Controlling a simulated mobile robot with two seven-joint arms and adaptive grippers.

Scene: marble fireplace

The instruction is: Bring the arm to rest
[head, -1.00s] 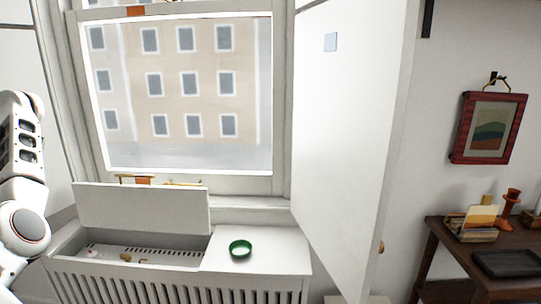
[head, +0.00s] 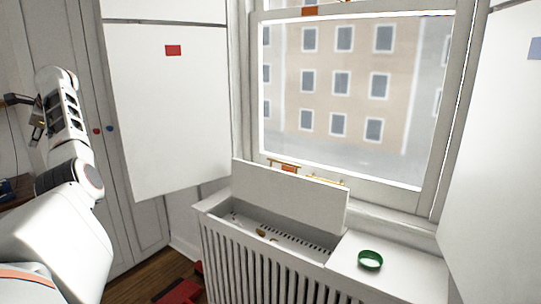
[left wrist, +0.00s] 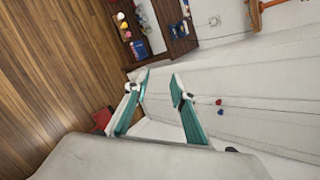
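My left arm, white with dark slots, rises at the left of the head view. Its left gripper (head: 36,122) is at the far left edge, dark and partly hidden behind the arm. In the left wrist view the two teal fingers of this gripper (left wrist: 160,82) stand apart with nothing between them. It points past a white panelled cupboard and the wooden floor. My right gripper is in neither view.
A white radiator cover (head: 262,272) with a raised lid (head: 290,195) stands under the window; a green ring-shaped dish (head: 370,260) is on its top. An open white shutter (head: 165,110) is near the arm. A dark shelf (left wrist: 176,44) holds several small items.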

